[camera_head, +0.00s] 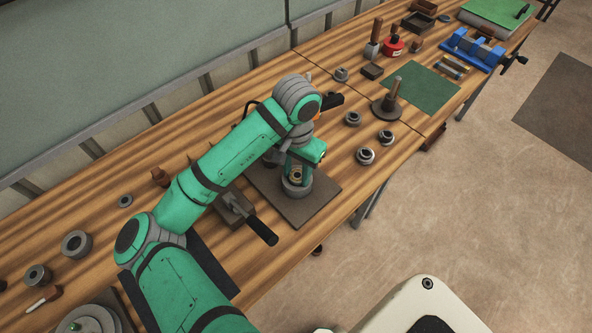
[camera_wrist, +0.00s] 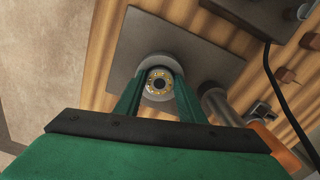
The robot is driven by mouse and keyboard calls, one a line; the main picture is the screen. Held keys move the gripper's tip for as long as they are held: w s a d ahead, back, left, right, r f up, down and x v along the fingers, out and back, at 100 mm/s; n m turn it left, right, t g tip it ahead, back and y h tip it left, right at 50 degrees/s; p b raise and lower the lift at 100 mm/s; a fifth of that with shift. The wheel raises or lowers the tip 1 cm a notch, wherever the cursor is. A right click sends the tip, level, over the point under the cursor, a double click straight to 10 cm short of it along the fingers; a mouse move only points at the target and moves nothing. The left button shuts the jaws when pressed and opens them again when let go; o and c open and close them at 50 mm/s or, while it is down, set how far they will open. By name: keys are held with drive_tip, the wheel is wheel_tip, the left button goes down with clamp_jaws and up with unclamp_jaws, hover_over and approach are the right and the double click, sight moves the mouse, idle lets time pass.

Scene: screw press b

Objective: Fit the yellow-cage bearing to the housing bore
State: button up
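The yellow-cage bearing (camera_wrist: 159,74) shows in the wrist view as a small steel ring with yellow spots around a dark hole. My gripper (camera_wrist: 159,88) points down with one green finger on each side of the bearing, and appears shut on it. The round grey housing (camera_wrist: 150,61) lies directly below, and the bearing overlaps its bore in this view. In the head view my gripper (camera_head: 299,168) is over the housing (camera_head: 296,189), which stands on a dark plate (camera_head: 318,205). I cannot tell whether the bearing is above the bore or partly in it.
Several ring-shaped parts (camera_head: 365,156) stand on the bench right of the plate. A spindle on a round base (camera_head: 387,107) is behind them, beside a green mat (camera_head: 425,87). A black-handled tool (camera_head: 262,230) lies close to the plate's left. The plate's front right is clear.

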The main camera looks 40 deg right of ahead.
drive_tip(key=o, duration=0.4)
drive_tip(key=shift+o, duration=0.2)
drive_tip(key=shift+r, duration=0.1)
wheel_tip(320, 180, up, 11)
drive_tip(key=shift+f, duration=0.2)
idle(0.4)
